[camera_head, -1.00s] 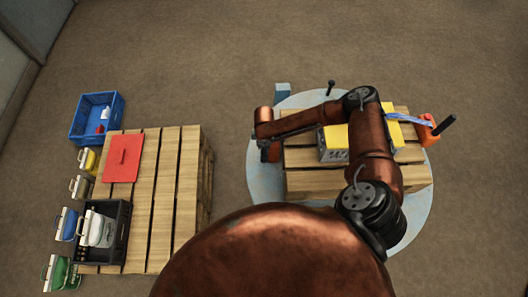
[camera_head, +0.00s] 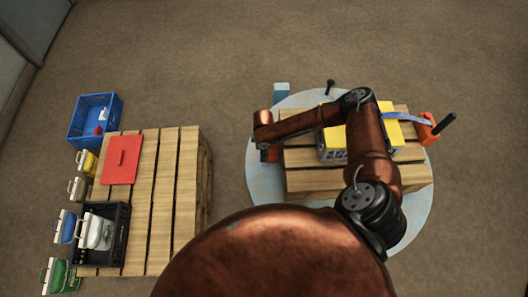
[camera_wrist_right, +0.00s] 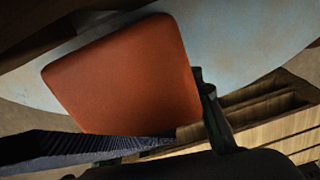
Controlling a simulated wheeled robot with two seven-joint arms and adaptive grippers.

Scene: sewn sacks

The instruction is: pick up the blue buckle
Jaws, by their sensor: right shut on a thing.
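My right gripper (camera_head: 268,152) is at the left end of the pallet on the round pale-blue disc, small and partly hidden by its own wrist. In the right wrist view, a large flat orange piece (camera_wrist_right: 125,78) fills the middle, close to the camera, with a dark bluish strap (camera_wrist_right: 70,148) running to its lower edge. I take this piece as the buckle, though its face shows orange, not blue. One dark finger (camera_wrist_right: 212,112) shows at its right edge; the actual grip is mostly hidden. The gripper is shut on it. My left gripper is out of view.
A blue strap (camera_head: 405,117) runs to an orange ratchet (camera_head: 428,131) at right. The left pallet (camera_head: 188,190) carries a red board (camera_head: 121,160) and black crate (camera_head: 118,258). Floor between is clear.

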